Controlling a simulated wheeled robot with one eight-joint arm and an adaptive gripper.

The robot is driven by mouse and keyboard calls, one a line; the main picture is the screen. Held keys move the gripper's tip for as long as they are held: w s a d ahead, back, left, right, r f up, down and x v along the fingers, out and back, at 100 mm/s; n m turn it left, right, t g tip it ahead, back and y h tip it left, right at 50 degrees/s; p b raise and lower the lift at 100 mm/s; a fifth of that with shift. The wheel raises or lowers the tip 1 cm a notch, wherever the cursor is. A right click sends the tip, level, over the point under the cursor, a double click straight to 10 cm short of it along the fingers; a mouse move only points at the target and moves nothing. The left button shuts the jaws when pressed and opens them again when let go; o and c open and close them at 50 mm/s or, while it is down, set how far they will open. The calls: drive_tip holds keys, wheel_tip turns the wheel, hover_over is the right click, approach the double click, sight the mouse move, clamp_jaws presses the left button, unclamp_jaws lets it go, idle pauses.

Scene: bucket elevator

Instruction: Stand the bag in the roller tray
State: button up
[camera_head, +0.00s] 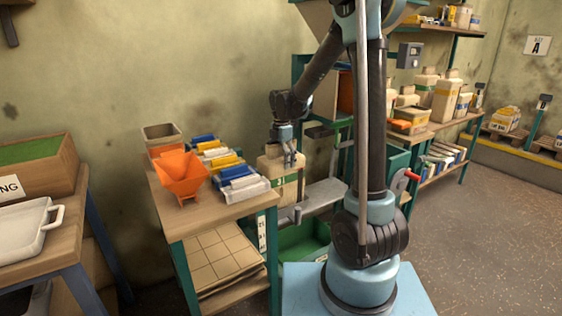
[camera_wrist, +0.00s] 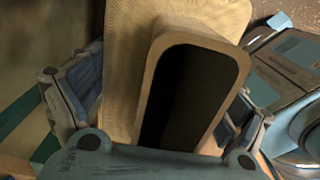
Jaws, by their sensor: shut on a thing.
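The bag (camera_head: 272,168) is cream with a green band and hangs roughly upright below my gripper (camera_head: 289,158), beside the workbench's right end. My gripper is shut on its top. In the wrist view the bag (camera_wrist: 125,45) fills the middle between my fingers (camera_wrist: 155,115), with a dark, rounded opening in its raised neck. A grey metal tray (camera_head: 325,193) lies just right of the bag and looks like the roller tray; its rollers cannot be made out. I cannot tell whether the bag touches it, and the bag's lower part is partly hidden.
The workbench (camera_head: 224,208) at left holds an orange hopper (camera_head: 181,174), a bin (camera_head: 162,134) and several blue, yellow and white packs. A green bin (camera_head: 303,243) is below the tray. Loaded shelves stand at right. Open floor (camera_head: 480,220) is at right.

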drive_tip(key=shift+f, duration=0.5)
idle(0.4)
drive_tip(key=o, duration=1.2)
